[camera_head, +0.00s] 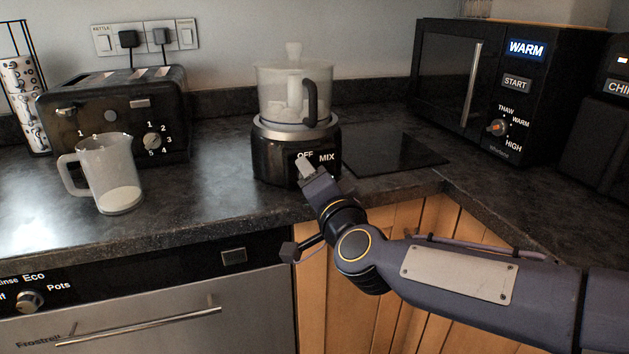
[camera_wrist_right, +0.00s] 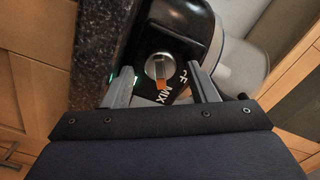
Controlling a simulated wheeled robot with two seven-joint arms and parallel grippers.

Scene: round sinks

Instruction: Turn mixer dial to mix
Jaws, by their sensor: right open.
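The mixer (camera_head: 295,95) stands on the counter with a clear bowl on a black base marked OFF and MIX. Its round silver dial (camera_wrist_right: 157,65) shows in the right wrist view with an orange pointer (camera_wrist_right: 160,85), whose tip is near the MIX label; I cannot tell its exact setting. My right gripper (camera_wrist_right: 160,76) is open, with one finger on each side of the dial; contact cannot be told. In the head view the right gripper (camera_head: 304,165) is at the front of the base and hides the dial. My left gripper is not in view.
A toaster (camera_head: 115,110) and a measuring jug (camera_head: 110,178) stand to the left. A black microwave (camera_head: 490,85) stands to the right, beyond a flat black panel (camera_head: 385,152). The counter's front edge runs below my right gripper.

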